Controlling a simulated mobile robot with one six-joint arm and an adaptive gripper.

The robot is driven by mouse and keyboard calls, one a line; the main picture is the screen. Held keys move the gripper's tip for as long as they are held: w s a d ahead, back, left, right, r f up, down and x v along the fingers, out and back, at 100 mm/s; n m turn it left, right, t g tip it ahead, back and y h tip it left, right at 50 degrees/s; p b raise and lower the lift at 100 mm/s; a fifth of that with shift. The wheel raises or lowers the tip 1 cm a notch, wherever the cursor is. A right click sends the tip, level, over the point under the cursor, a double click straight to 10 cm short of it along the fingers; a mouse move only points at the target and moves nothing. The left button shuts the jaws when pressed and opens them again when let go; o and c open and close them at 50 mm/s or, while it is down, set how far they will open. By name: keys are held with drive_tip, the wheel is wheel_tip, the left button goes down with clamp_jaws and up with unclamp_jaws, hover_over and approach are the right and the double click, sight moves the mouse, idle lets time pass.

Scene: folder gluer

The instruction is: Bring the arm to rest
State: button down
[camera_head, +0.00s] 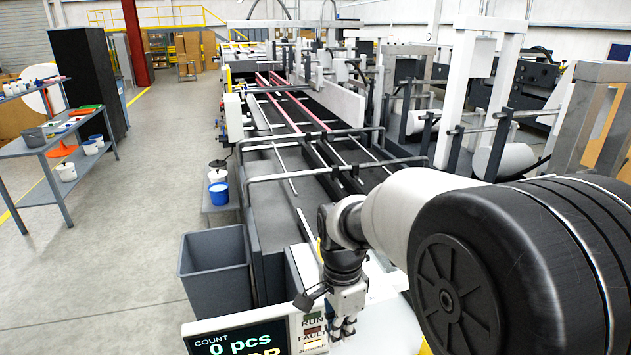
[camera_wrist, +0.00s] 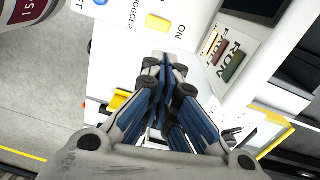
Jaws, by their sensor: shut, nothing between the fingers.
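My gripper (camera_head: 344,326) hangs at the end of my arm at the lower middle of the head view, just right of the count display. In the wrist view my gripper (camera_wrist: 166,92) shows with its blue-padded fingers together and nothing between them. Beyond the fingertips lies a white control panel (camera_wrist: 128,30) with a yellow button (camera_wrist: 158,24) marked ON. My arm's large links cover the lower right of the head view and hide part of the machine.
The count display (camera_head: 238,343) reads 0 pcs, with RUN and FAULT lamps beside it. A grey bin (camera_head: 214,262) stands left of the long folder gluer (camera_head: 300,215). A shelf table (camera_head: 45,150) with small containers is at the far left. The floor between is clear.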

drive_tip(key=s+d+r+n+t+b, duration=0.3)
drive_tip(key=s+d+r+n, duration=0.3)
drive_tip(key=s, duration=0.4)
drive_tip(key=s+d+f+n+t+b, duration=0.1)
drive_tip(key=s+d+n+t+b, duration=0.1)
drive_tip(key=s+n, duration=0.5)
drive_tip(key=s+d, duration=0.1)
drive_tip(key=s, duration=0.2)
drive_tip(key=shift+s, duration=0.25)
idle(3.0)
